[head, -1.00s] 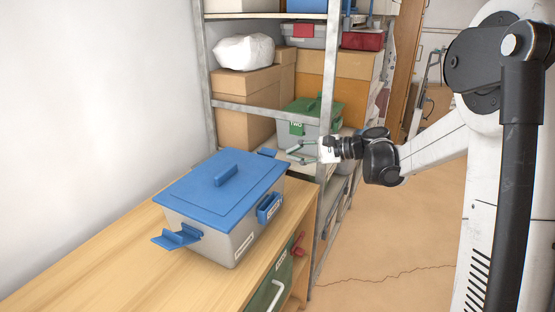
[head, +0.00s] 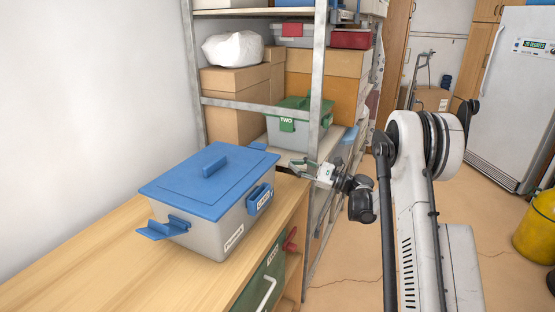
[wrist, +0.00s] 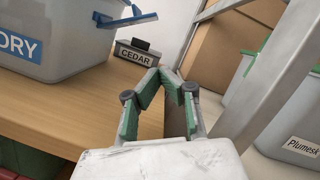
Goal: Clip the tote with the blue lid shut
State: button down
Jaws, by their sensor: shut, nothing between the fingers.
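The grey tote with the blue lid (head: 208,181) stands on the wooden bench, its lid lying on top. A blue clip (head: 165,228) at its near left end sticks outward, open. Another blue clip (head: 262,146) juts out at the far right end; it also shows in the wrist view (wrist: 128,18), standing out from the tote wall. A blue part (head: 259,198) sits on the long front side. My gripper (head: 297,165) is right of the tote, past the bench's far end and apart from the clip. In the wrist view its green-padded fingers (wrist: 171,74) meet at the tips, empty.
A small CEDAR sign (wrist: 135,53) stands on the bench near the tote. A metal shelf rack (head: 317,80) rises beyond the bench, holding boxes and a green-lidded tote (head: 300,128). The wooden bench top (head: 110,262) is clear at the near left.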

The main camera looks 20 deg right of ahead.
jog(key=b+x, duration=0.1)
jog(key=x, duration=0.8)
jog(key=shift+f, duration=0.1)
jog(key=r, duration=0.1)
jog(key=s+a+r, duration=0.1)
jog(key=r, duration=0.1)
jog(key=shift+s+a+r+b, duration=0.15)
jog(key=shift+a+r+b, duration=0.15)
jog(key=shift+b, duration=0.1)
jog(key=shift+r, duration=0.1)
